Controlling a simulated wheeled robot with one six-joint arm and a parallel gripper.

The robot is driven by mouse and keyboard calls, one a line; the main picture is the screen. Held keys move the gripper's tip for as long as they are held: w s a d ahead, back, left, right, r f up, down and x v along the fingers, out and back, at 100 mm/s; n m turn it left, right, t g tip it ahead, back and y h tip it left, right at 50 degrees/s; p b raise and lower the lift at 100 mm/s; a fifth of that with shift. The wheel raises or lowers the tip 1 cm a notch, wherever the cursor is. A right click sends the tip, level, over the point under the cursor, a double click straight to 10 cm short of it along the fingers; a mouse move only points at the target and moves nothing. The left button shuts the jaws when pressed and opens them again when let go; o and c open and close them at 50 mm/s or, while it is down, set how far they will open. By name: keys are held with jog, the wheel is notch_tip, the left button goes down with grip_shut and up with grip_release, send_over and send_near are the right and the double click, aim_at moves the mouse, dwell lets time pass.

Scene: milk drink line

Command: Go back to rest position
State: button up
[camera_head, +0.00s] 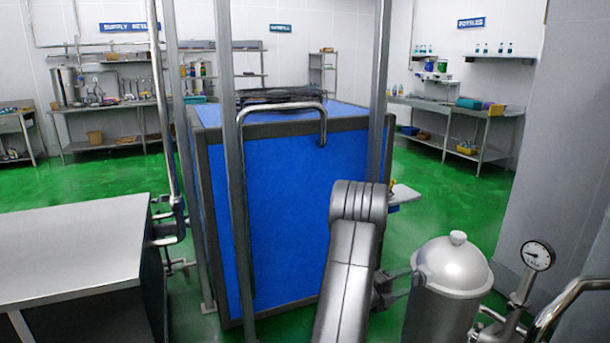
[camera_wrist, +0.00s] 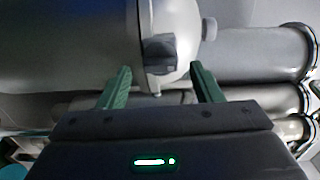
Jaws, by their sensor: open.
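My gripper (camera_wrist: 161,72) shows in the wrist view with its two green fingers spread apart. A dark grey block (camera_wrist: 159,52) on the steel vessel (camera_wrist: 75,45) lies between and just beyond the fingertips. I cannot tell whether the fingers touch it. In the head view the steel vessel (camera_head: 440,310) stands upright at the lower right with a domed lid (camera_head: 453,263) and a round knob. My gripper is partly hidden behind my grey arm there, close to the vessel's left side. Nothing is seen held.
A pressure gauge (camera_head: 538,256) on a pipe stands right of the vessel. A large blue tank (camera_head: 285,215) in a grey frame stands ahead, with upright posts. A steel-topped table (camera_head: 75,245) is at the left. Green floor is open toward the back shelves.

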jog(key=shift+x, duration=1.1)
jog(key=shift+a, duration=0.15)
